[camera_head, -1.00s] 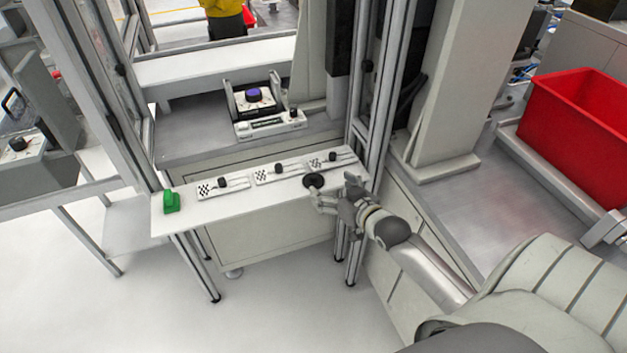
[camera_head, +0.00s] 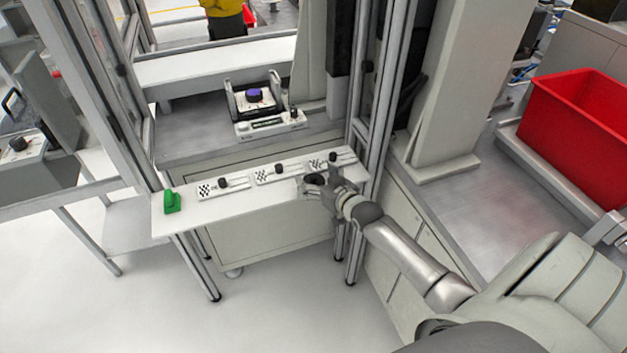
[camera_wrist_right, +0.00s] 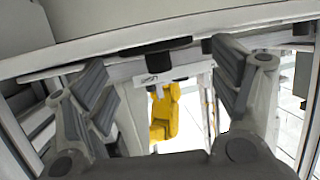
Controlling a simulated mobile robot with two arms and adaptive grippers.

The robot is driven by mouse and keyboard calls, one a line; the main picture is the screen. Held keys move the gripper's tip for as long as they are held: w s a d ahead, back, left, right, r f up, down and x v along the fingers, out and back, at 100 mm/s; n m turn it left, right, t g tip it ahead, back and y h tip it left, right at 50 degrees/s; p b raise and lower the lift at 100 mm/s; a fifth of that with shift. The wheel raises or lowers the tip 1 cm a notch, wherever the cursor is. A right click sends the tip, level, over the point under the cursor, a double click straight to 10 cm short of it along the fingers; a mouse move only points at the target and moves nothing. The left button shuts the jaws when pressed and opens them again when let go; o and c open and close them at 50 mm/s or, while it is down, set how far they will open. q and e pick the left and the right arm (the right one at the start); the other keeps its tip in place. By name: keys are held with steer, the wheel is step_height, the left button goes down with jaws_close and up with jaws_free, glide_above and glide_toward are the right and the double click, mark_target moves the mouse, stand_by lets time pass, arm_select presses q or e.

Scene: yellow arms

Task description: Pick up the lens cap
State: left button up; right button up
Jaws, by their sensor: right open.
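The lens cap (camera_head: 315,179) is a small dark round disc at the right front part of the white shelf (camera_head: 262,205). In the head view it is partly hidden by my right gripper (camera_head: 313,187). My right gripper is open, with its fingers beside the cap. In the right wrist view, a dark flat shape that looks like the cap (camera_wrist_right: 155,46) lies ahead, between the two spread fingers of the gripper (camera_wrist_right: 168,85). I cannot tell whether a finger touches it. My left gripper is not in view.
Several small plates with black knobs and checkered marks (camera_head: 222,185) line the shelf behind the cap. A green object (camera_head: 171,202) stands at the shelf's left end. Metal posts (camera_head: 372,120) rise close to the right. A red bin (camera_head: 570,125) stands far right.

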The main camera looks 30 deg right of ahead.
steer(key=c, duration=0.9)
steer(key=shift+c, duration=0.2)
steer(key=shift+r, duration=0.15)
